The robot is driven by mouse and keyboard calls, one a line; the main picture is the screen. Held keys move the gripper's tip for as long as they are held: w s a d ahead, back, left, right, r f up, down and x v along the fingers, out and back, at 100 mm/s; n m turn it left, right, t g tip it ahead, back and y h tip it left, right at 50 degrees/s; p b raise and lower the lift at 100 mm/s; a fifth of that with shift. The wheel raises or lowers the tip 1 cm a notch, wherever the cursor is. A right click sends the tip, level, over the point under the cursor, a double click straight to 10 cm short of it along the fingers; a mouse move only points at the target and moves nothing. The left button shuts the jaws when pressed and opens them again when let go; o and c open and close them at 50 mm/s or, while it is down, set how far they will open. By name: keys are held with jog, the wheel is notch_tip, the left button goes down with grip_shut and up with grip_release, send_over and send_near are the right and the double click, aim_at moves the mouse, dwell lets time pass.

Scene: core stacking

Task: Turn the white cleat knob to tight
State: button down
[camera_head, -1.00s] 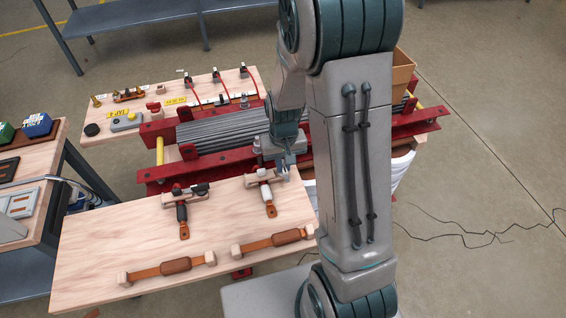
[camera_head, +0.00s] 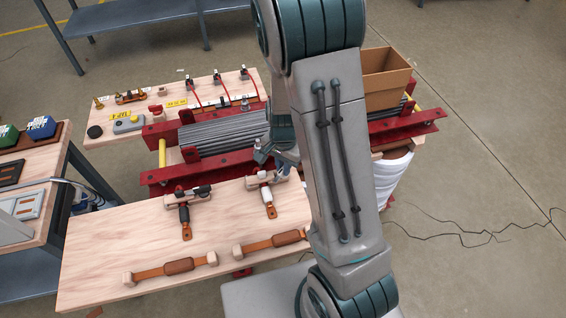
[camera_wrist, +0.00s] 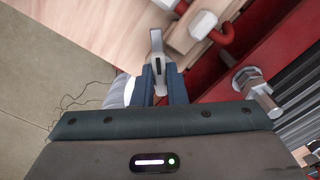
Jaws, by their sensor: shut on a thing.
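The white cleat (camera_head: 266,180) is a wooden crosspiece with a white-handled strap (camera_head: 269,198), lying near the table's back edge. My gripper (camera_head: 286,160) is at its right end, partly hidden by my arm. In the wrist view my gripper (camera_wrist: 158,85) is shut on a pale grey, lever-like piece, which I take as the white cleat knob (camera_wrist: 157,46). The knob sticks out beyond the fingertips, beside the wooden cleat body with its white block (camera_wrist: 203,24). The knob's exact angle is hard to tell from the head view.
A similar black-handled cleat (camera_head: 184,212) lies to the left. Leather straps with wooden ends (camera_head: 178,266) lie at the front of the light wooden table (camera_head: 110,245). A red beam (camera_head: 215,169) runs just behind it, and a metal bolt (camera_wrist: 252,82) stands close to my gripper's right.

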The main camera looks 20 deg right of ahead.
jog(key=m+p, duration=0.2)
jog(key=m, duration=0.2)
jog(key=shift+r, duration=0.2)
jog(key=shift+f+m+p, duration=0.1)
jog(key=shift+m+p, duration=0.95)
jog(key=shift+m, duration=0.85)
jog(key=c, duration=1.7)
grip_release()
jog(key=shift+c, duration=0.2)
notch_tip(320, 180, up, 14)
jog(key=p, duration=0.3)
jog(key=shift+f, duration=0.15)
